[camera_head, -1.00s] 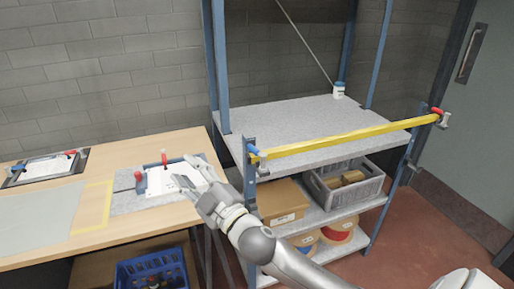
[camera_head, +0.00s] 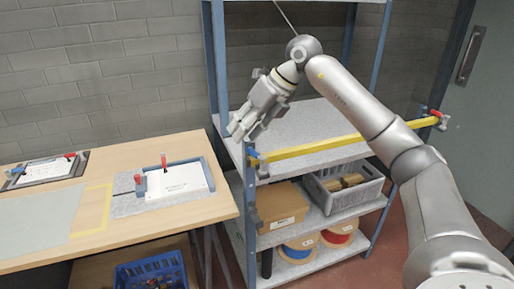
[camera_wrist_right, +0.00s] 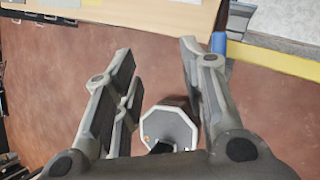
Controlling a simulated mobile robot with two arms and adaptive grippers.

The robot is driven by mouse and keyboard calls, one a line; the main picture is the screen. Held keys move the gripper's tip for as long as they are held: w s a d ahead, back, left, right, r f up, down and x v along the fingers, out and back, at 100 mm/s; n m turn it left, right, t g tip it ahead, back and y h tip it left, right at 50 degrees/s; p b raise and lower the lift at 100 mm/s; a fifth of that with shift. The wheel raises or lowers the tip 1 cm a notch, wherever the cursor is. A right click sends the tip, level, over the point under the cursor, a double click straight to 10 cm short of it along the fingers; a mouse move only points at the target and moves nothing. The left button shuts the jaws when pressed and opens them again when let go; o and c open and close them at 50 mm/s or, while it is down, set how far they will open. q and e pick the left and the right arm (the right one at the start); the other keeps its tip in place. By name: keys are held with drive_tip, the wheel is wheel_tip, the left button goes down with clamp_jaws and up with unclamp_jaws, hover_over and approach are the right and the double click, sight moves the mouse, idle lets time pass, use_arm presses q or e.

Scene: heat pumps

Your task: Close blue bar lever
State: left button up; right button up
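The yellow bar (camera_head: 320,145) crosses the front of the shelf rack. A small blue lever (camera_head: 253,152) sits at its left end, above a grey clamp. A red lever (camera_head: 436,114) is at the right end. My right gripper (camera_head: 238,133) hangs above and slightly left of the blue lever, not touching it as far as I can see. Its fingers show spread and empty in the right wrist view (camera_wrist_right: 155,52). A blue piece (camera_wrist_right: 218,42) shows there just beyond the right finger, beside the yellow bar; I cannot tell whether it is the lever or the rack's post. My left gripper is out of view.
A wooden table (camera_head: 120,173) at left holds a panel (camera_head: 182,180) with red levers and another clipped board (camera_head: 42,170). A blue crate (camera_head: 150,272) stands below. The rack's lower shelves hold a cardboard box (camera_head: 282,205), a grey crate (camera_head: 345,190) and spools.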

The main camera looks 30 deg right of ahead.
drive_tip(key=s+d+r+m+h, duration=0.1)
drive_tip(key=s+d+r+h, duration=0.1)
drive_tip(key=d, duration=0.5)
drive_tip(key=shift+g, duration=0.3)
drive_tip(key=p+x, duration=0.1)
drive_tip(key=x, duration=1)
drive_tip(key=shift+s+a+f, duration=0.1)
drive_tip(key=shift+f, duration=0.05)
drive_tip(key=shift+c, duration=0.5)
clamp_jaws()
